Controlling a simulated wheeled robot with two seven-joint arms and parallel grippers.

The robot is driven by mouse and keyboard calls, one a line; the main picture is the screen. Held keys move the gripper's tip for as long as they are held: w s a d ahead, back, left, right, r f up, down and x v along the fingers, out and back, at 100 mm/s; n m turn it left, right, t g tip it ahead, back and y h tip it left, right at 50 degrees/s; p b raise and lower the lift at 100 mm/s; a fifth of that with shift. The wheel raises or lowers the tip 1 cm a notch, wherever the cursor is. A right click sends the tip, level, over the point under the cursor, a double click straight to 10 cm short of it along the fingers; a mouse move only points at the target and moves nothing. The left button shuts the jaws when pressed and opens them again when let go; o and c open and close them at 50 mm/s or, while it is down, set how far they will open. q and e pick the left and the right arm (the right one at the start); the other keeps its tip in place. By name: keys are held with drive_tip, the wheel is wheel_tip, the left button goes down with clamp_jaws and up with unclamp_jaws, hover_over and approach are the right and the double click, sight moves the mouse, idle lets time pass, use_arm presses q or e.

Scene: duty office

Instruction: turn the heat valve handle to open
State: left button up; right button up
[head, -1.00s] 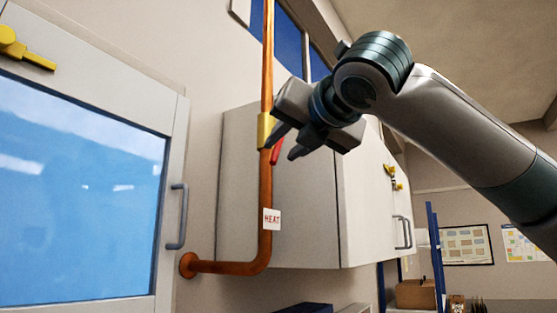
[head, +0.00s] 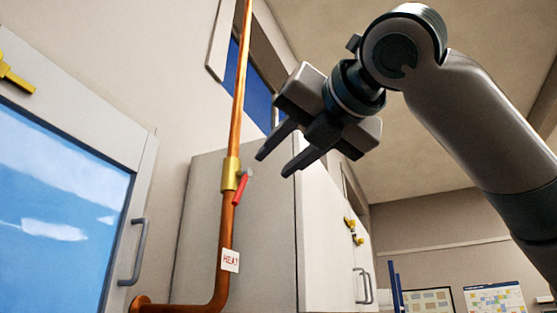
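The heat valve has a brass body (head: 231,174) on a vertical copper pipe (head: 240,95). Its red handle (head: 239,190) hangs down from a grey pivot, slanting slightly to the lower left, close beside the pipe. A white tag (head: 230,260) reading HEAT is on the pipe below. My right gripper (head: 273,164) is up and to the right of the handle. Its two fingers point down-left with a gap between them. Nothing is between them, and they appear apart from the handle. My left gripper is not in view.
A grey wall cabinet (head: 245,235) stands behind the pipe and the gripper. A framed door or window with blue glass (head: 55,215) and a grey pull handle (head: 133,252) is at the left. The pipe bends left into the wall below. Open space lies right of the valve.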

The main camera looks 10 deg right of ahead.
clamp_jaws()
drive_tip(key=a+r+m+g, duration=0.1)
drive_tip(key=m, duration=0.4)
drive_tip(key=a+r+m+g+p, duration=0.1)
drive_tip(key=m, duration=0.5)
drive_tip(key=a+r+m+g+p, duration=0.1)
drive_tip(key=m, duration=0.5)
drive_tip(key=shift+s+a+r+y, duration=0.1)
drive_tip(key=shift+s+r+y, duration=0.05)
drive_tip(key=shift+s+y, duration=0.25)
